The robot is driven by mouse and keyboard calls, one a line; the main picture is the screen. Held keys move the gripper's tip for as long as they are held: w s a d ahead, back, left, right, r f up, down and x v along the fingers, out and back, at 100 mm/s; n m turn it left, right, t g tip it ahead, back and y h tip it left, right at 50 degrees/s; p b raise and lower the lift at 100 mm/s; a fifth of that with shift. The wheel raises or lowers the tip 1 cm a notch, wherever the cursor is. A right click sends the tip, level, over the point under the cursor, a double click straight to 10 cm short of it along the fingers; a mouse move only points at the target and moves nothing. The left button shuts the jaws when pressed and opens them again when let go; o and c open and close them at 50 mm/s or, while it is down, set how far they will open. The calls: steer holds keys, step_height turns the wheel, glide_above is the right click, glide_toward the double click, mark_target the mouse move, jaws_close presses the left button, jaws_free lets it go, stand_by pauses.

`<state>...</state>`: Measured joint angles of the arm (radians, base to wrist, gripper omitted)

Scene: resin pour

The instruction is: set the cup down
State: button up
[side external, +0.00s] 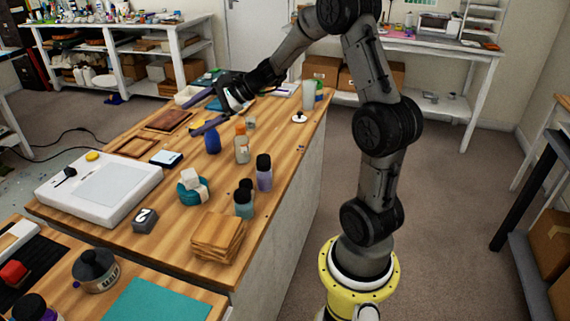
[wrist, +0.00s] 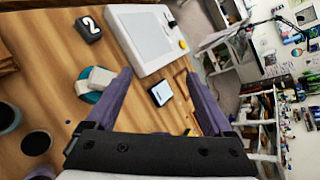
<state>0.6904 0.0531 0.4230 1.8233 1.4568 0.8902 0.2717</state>
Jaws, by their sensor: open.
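My gripper (side external: 201,109) has two purple fingers spread apart over the far part of the wooden table. In the wrist view the open gripper (wrist: 158,77) has nothing held between its fingers, only the tabletop showing below. A pale translucent cup (side external: 308,95) stands upright at the table's far right corner, apart from my gripper. I cannot tell for sure that this is the task's cup. It is not clearly visible in the wrist view.
A blue bottle (side external: 213,141) and an orange-capped bottle (side external: 242,146) stand close to my gripper. A small dark-edged box (side external: 166,158), a white scale-like device (side external: 103,187), a teal roll (side external: 192,190) and wooden squares (side external: 218,236) lie nearer.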

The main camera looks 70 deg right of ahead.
steer(key=s+a+r+n+g+y, duration=0.1)
steer(key=s+a+n+g, duration=0.1)
steer(key=s+a+n, duration=0.3)
steer(key=s+a+r+n+g, duration=0.1)
steer(key=s+a+r+n, duration=0.15)
steer(key=a, duration=0.45)
steer(key=s+a+n+g+h, duration=0.25)
steer(key=s+a+n, duration=0.35)
steer(key=s+n, duration=0.5)
steer(key=s+d+f+n+h, duration=0.2)
steer(key=s+n+h, duration=0.1)
steer(key=s, duration=0.7)
steer(key=shift+s+d+n, duration=0.2)
steer(key=shift+d+n, duration=0.15)
steer(key=shift+n, duration=0.4)
